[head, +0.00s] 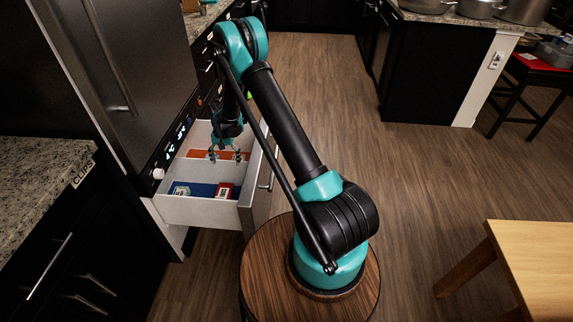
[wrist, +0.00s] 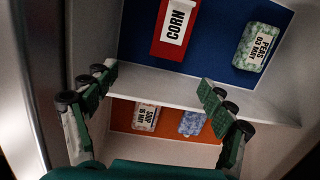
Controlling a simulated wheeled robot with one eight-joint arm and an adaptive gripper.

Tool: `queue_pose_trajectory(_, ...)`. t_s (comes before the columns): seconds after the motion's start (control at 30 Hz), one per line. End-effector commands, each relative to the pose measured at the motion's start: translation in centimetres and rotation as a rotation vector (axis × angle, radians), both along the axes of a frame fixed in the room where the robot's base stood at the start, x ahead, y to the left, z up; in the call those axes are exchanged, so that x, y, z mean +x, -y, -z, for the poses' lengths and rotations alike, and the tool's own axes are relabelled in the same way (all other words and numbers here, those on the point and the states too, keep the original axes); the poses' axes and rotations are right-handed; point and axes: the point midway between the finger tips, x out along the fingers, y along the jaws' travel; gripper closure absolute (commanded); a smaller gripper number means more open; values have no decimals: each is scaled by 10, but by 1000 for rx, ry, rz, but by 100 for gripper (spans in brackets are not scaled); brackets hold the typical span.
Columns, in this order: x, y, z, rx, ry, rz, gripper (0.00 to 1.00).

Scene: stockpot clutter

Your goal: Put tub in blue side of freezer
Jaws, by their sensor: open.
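The freezer drawer (head: 190,211) is pulled open, with a blue-floored side (head: 203,188) and an orange-floored side (head: 201,154). The wrist view shows a white package labelled SOUP (wrist: 146,117) on the orange floor (wrist: 170,126), partly hidden by my gripper. I cannot tell for sure whether it is the tub. The blue floor (wrist: 211,50) holds a red CORN box (wrist: 165,40) and a pale green PEAS package (wrist: 257,47), lying apart. My gripper (head: 225,156) is open and empty over the drawer. In the wrist view its fingers (wrist: 156,84) stand either side of the divider's middle.
A blue-white patterned package (wrist: 192,123) lies beside the SOUP package. A white divider (wrist: 180,91) separates the two sides. The dark freezer front (head: 130,70) and a counter marked CLIPS (head: 45,165) are at left. A wooden table (head: 540,260) is at right; open floor lies between.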

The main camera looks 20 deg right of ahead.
Motion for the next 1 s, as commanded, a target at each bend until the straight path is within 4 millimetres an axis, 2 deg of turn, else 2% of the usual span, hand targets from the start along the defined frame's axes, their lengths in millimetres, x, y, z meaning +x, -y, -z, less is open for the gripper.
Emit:
queue_pose_trajectory(0.03, -4, 10, -22, 3, 15, -7, 17)
queue_pose_trajectory(0.2, -20, 40, -84, 12, 71, -39, 17)
queue_pose_trajectory(0.37, -43, 68, -135, 15, 125, -69, 17)
queue_pose_trajectory(0.5, -70, 93, -173, 12, 170, -97, 17)
queue_pose_trajectory(0.8, -143, 142, -234, -3, 268, -158, 17)
queue_pose_trajectory(1.0, -200, 170, -256, -23, 331, -200, 17)
